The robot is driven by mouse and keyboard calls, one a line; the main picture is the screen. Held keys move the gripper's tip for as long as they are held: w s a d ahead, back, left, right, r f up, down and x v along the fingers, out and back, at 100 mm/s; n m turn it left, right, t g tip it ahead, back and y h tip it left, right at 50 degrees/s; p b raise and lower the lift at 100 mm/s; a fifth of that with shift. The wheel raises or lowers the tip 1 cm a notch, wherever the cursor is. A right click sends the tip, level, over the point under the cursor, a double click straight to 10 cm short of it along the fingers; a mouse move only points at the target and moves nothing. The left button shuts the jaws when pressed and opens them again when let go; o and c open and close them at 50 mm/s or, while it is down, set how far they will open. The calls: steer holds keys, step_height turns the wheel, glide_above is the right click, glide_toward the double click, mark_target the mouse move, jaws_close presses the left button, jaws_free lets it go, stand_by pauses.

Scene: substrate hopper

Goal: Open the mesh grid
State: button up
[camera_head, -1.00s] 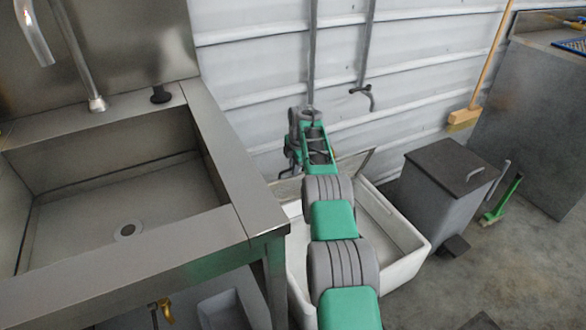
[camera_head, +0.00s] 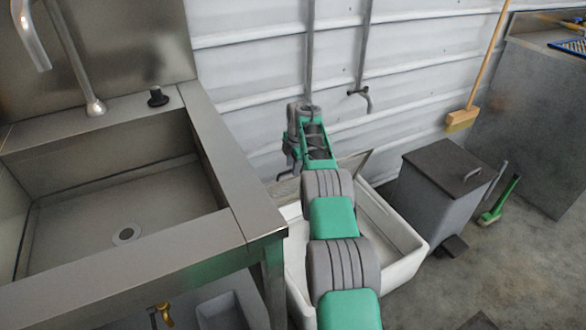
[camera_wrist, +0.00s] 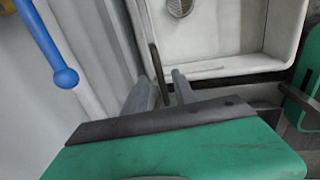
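The mesh grid (camera_head: 355,164) shows in the head view as a thin tilted panel at the back of the white hopper box (camera_head: 405,262), standing above its rim. My arm covers most of it. In the wrist view my gripper (camera_wrist: 160,90) has two grey fingers standing apart. A narrow dark strip stands upright between them; I cannot tell whether it is the grid's edge, or whether the fingers touch it. Beyond the fingers lies the white inside of a box (camera_wrist: 215,35) with a round drain.
A steel sink (camera_head: 225,205) stands close on the left. A grey lidded bin (camera_head: 435,195) is right of the hopper box, with a green-handled tool (camera_head: 500,205) beside it. A corrugated wall (camera_head: 420,60) is behind. A blue rod (camera_wrist: 48,45) shows at the wrist view's left.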

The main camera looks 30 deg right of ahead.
steer(key=r, duration=0.2)
steer(key=s+r, duration=0.1)
steer(key=r, duration=0.2)
steer(key=shift+r+p, duration=0.2)
steer(key=shift+p, duration=0.2)
steer(key=shift+c, duration=0.4)
